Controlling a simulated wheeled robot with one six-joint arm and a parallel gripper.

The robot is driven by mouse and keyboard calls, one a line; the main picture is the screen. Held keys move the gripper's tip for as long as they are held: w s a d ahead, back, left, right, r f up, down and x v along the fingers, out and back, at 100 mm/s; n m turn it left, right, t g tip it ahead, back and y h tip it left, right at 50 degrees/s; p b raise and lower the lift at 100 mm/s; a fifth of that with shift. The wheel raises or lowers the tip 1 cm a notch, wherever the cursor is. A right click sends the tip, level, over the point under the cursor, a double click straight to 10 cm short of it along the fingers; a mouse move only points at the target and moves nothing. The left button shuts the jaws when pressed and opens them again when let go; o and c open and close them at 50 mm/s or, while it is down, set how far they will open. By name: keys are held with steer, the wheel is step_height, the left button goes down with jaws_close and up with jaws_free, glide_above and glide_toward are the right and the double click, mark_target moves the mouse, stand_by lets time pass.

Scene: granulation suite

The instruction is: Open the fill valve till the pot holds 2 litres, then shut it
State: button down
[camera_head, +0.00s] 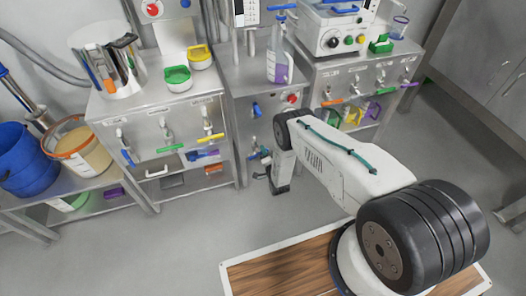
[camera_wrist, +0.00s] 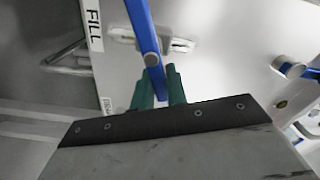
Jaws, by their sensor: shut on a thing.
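In the wrist view the fill valve's blue lever (camera_wrist: 145,38) runs down from the top edge, past a pivot on a steel bracket, beside a white FILL label (camera_wrist: 93,25). My gripper (camera_wrist: 159,86) has its two green fingers shut on the lower end of this lever. In the head view my gripper (camera_head: 262,166) is low at the front of the middle steel cabinet, largely hidden by my wrist. A steel pot (camera_head: 122,75) stands on the left cabinet; I cannot tell whether it is the pot being filled. No liquid level is readable.
Another blue handle (camera_wrist: 290,69) is at the right in the wrist view. Coloured valve levers line the left cabinet (camera_head: 160,118). A spray bottle (camera_head: 279,62) stands on the middle cabinet. A blue bucket (camera_head: 22,160) is far left. The grey floor before the cabinets is clear.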

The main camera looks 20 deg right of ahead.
steer(key=shift+d+f+m, duration=0.1)
steer(key=shift+f+m, duration=0.2)
steer(key=shift+m, duration=0.8)
steer(key=shift+d+f+m, duration=0.1)
steer(key=shift+f+m, duration=0.2)
steer(key=shift+m, duration=0.8)
steer(key=c, duration=1.4)
jaws_free()
steer(key=shift+s+a, duration=0.1)
steer(key=shift+s, duration=0.05)
steer(key=s, duration=0.7)
steer(key=shift+s, duration=0.3)
